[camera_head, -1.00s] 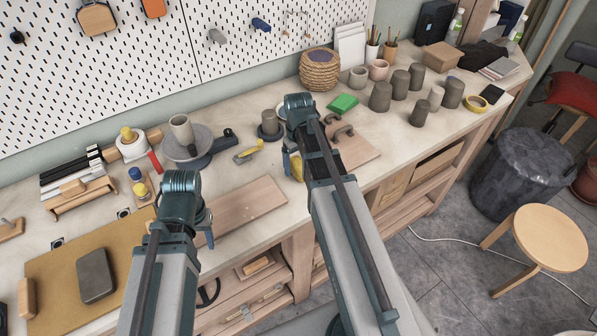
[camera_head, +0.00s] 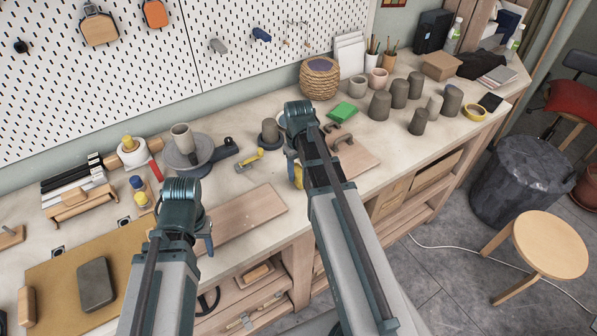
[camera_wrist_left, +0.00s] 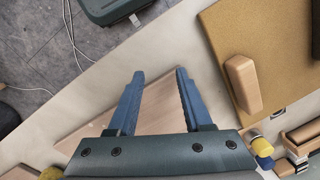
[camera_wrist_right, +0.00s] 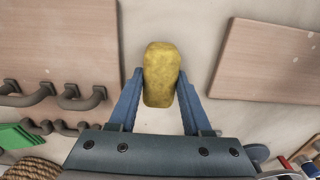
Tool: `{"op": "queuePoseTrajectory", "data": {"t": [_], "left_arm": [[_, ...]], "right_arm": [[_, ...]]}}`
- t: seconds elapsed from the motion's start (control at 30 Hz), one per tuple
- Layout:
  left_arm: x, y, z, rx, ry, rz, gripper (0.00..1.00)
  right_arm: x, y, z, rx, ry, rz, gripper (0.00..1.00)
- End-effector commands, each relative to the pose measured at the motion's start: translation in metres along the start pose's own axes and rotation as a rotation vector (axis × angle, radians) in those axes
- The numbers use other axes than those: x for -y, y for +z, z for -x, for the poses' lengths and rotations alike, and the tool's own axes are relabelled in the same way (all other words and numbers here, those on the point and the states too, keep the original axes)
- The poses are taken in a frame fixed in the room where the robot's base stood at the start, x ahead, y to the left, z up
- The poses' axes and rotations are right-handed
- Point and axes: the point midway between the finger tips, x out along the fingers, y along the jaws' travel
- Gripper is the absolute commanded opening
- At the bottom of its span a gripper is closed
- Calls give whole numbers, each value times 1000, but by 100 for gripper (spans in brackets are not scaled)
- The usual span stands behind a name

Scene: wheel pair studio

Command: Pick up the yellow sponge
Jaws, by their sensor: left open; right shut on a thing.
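The yellow sponge (camera_wrist_right: 161,62) is a rounded block between the fingertips of my right gripper (camera_wrist_right: 161,82) in the right wrist view. Both blue fingers touch its sides, and the gripper is shut on it. In the head view a part of the sponge (camera_head: 298,175) shows beside the right gripper (camera_head: 294,168), partly hidden by my arm. I cannot tell whether it is clear of the tabletop. My left gripper (camera_wrist_left: 160,76) is open and empty over the front of the bench, above a wooden board (camera_wrist_left: 160,108).
A board with dark handles (camera_wrist_right: 55,60) and a plain board (camera_wrist_right: 268,60) lie on either side of the sponge. A potter's wheel (camera_head: 186,152) is to the left.

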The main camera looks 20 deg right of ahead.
Motion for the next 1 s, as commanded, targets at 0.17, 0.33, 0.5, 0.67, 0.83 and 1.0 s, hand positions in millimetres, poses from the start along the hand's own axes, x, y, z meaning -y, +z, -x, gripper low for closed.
{"op": "queuePoseTrajectory", "data": {"t": [0.17,0.33,0.5,0.67,0.83,1.0], "left_arm": [[2,1,22,0,0,0,50],[3,2,32,0,0,0,50],[3,2,35,0,0,-1,50],[4,2,39,0,0,-1,50],[4,2,42,0,0,-1,50],[4,2,43,0,0,-1,50]], "right_arm": [[0,0,22,0,0,0,0],[12,9,32,0,0,4,0],[48,31,35,0,0,5,0],[83,51,39,0,0,5,0],[112,67,42,0,0,4,0],[130,76,44,0,0,2,0]]}}
